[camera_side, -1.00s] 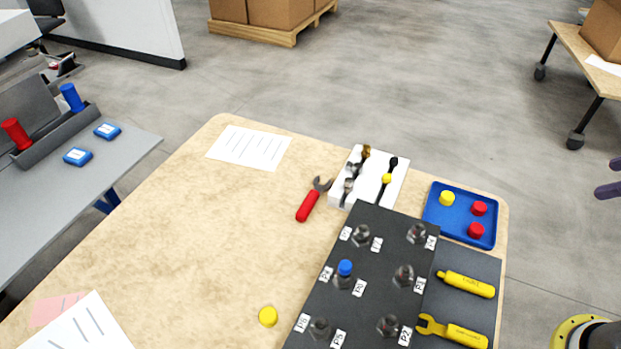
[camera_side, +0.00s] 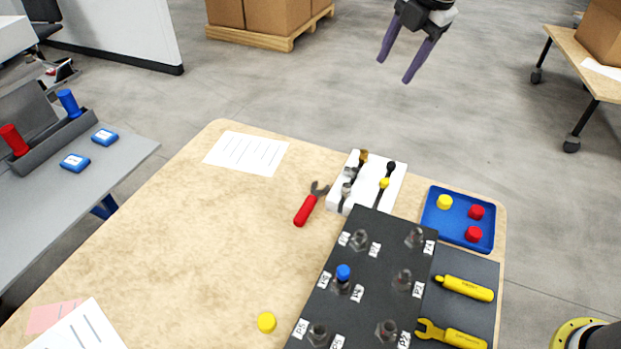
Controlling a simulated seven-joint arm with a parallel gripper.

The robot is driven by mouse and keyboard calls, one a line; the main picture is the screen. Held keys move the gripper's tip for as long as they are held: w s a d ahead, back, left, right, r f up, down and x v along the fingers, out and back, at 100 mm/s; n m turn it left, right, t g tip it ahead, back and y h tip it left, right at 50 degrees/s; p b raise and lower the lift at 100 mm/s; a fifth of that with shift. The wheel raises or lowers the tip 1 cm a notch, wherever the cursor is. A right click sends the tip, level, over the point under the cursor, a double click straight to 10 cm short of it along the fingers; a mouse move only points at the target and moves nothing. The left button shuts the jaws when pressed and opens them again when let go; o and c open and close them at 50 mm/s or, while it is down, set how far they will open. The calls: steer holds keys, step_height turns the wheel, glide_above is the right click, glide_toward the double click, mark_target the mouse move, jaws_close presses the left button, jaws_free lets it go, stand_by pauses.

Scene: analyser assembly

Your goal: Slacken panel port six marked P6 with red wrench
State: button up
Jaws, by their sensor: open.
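The red wrench (camera_side: 305,210) lies on the wooden table, its grey open jaw pointing up and right towards the white rack. The dark port panel (camera_side: 378,262) lies right of it, with several metal fittings and small white labels. One fitting on the panel's left side carries a blue cap (camera_side: 343,272). The labels are too small and tilted for me to tell surely which one reads P6. My gripper (camera_side: 394,70) is open and empty, with purple fingers, high at the top of the view. It is well away from the wrench and panel.
A white rack (camera_side: 338,192) with fittings stands behind the panel. A blue tray (camera_side: 467,240) with yellow and red caps sits right. Yellow tools (camera_side: 464,288) lie on a grey mat. A loose yellow cap (camera_side: 267,322) lies on the table. The table's middle left is clear.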

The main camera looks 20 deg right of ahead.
steer(key=w+a+f+n+g, duration=0.1)
steer(key=w+a+f+n, duration=0.1)
steer(key=w+a+f, duration=0.4)
steer(key=n+g+h, duration=0.1)
steer(key=n+g, duration=0.1)
steer(key=g, duration=0.1)
glide_above(308, 203)
step_height(308, 203, down, 22)
steer(key=shift+f, duration=3.25)
jaws_close()
